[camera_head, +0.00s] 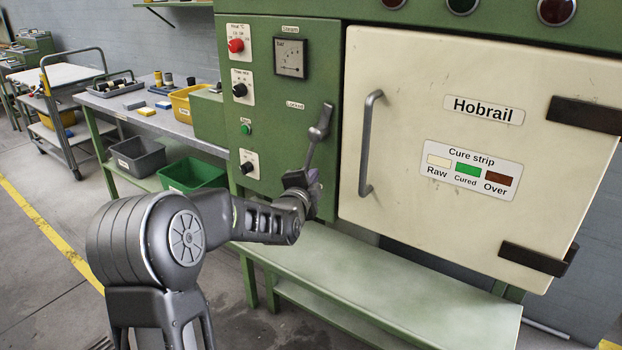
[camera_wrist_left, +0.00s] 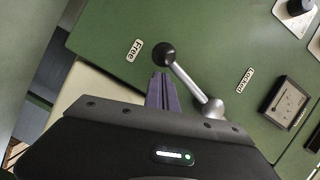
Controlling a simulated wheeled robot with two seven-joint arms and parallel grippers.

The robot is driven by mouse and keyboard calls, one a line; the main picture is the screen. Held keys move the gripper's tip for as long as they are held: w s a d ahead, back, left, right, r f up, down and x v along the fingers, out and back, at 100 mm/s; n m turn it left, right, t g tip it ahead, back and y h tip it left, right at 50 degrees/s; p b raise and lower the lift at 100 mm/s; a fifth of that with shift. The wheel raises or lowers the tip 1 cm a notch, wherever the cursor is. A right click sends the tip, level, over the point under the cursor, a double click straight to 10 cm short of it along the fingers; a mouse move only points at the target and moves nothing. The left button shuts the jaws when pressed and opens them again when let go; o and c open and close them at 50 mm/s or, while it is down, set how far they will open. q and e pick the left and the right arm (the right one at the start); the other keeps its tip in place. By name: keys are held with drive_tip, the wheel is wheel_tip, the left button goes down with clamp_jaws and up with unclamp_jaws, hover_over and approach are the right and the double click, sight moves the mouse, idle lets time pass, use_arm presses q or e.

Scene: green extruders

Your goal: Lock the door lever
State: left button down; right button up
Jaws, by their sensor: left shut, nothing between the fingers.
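The door lever (camera_head: 313,140) is a grey rod on a hub on the green panel, left of the cream door (camera_head: 400,205). In the head view it points down from the hub, and its lower end is hidden by my left gripper (camera_head: 303,187). In the wrist view the lever (camera_wrist_left: 188,82) has a black knob (camera_wrist_left: 166,53) near the "Free" label (camera_wrist_left: 135,50). The "Locked" label (camera_wrist_left: 245,80) is on the rod's other side. My left gripper (camera_wrist_left: 161,78) is shut and empty, its fingertips close to the knob on the door side of the rod. I cannot tell whether they touch.
The door is closed, with a grey handle (camera_head: 369,145). Knobs, a green button (camera_head: 246,129) and a gauge (camera_head: 290,59) sit on the panel near the lever. A green ledge (camera_head: 370,290) runs below. A workbench (camera_head: 150,115) with bins stands at left.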

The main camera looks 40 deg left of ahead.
use_arm(q)
drive_tip(key=shift+a+f, duration=0.1)
drive_tip(key=shift+a, duration=0.1)
use_arm(e)
drive_tip(key=shift+f, duration=0.15)
use_arm(q)
drive_tip(key=shift+a+b, duration=0.2)
drive_tip(key=shift+b, duration=0.25)
use_arm(e)
drive_tip(key=shift+f, duration=0.3)
use_arm(q)
drive_tip(key=shift+m, duration=0.3)
use_arm(e)
drive_tip(key=shift+f, duration=0.1)
use_arm(q)
drive_tip(key=a+r+m+t+h+b, duration=0.1)
drive_tip(key=a+r+m+t+b, duration=0.4)
drive_tip(key=a+m+b, duration=0.5)
wheel_tip(320, 180, up, 2)
drive_tip(key=m+b, duration=0.6)
drive_tip(key=b, duration=0.2)
drive_tip(key=shift+s+r+h, duration=0.15)
drive_tip(key=shift+r+h, duration=0.1)
drive_tip(key=shift+h, duration=0.05)
use_arm(e)
wheel_tip(320, 180, down, 18)
drive_tip(key=w, duration=0.2)
drive_tip(key=shift+f+t, duration=0.2)
drive_tip(key=shift+t, duration=0.1)
